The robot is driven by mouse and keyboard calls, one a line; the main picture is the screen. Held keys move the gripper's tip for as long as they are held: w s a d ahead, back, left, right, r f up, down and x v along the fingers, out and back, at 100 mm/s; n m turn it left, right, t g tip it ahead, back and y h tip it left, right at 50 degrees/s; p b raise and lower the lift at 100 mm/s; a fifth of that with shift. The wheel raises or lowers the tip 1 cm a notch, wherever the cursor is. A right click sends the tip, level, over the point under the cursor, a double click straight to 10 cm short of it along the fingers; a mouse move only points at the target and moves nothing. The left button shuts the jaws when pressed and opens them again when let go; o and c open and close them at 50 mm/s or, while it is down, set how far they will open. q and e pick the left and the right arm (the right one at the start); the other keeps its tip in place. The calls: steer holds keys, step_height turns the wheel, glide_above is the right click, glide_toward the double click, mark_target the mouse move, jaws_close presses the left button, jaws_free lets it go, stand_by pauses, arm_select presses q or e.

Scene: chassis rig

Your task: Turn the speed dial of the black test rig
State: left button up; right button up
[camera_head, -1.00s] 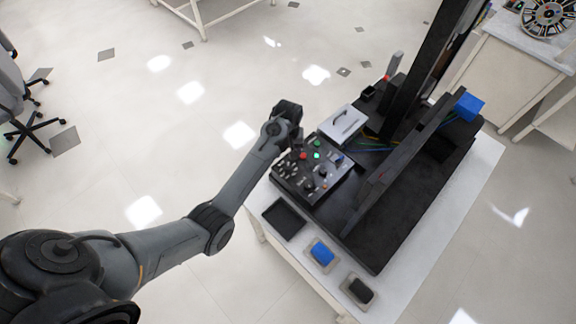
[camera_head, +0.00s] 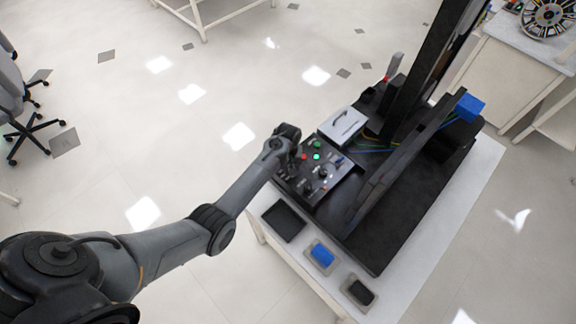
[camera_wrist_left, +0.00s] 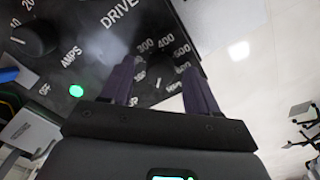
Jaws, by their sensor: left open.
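The black test rig (camera_head: 420,205) stands on a white table, with a sloped control panel (camera_head: 325,185) at its left front. In the left wrist view, the panel (camera_wrist_left: 85,45) shows the printed words DRIVE and AMPS. The dark speed dial (camera_wrist_left: 158,62) appears between the fingers, ringed by white numbers from 300 to 600; its outline is hard to make out. My left gripper (camera_wrist_left: 160,68) is open, with its two fingers apart on either side of this dial area. Contact cannot be told. In the head view, my left gripper (camera_head: 290,162) is over the panel's left edge. My right gripper is out of view.
Another black knob (camera_wrist_left: 32,38) and a lit green lamp (camera_wrist_left: 76,91) are close by on the panel. A grey box with a handle (camera_head: 343,125) sits behind the panel. A black tray (camera_head: 284,222) and blue (camera_head: 321,255) and black (camera_head: 359,292) blocks are in front.

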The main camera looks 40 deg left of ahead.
arm_select(q)
steer(key=shift+c, duration=0.2)
steer(key=c, duration=1)
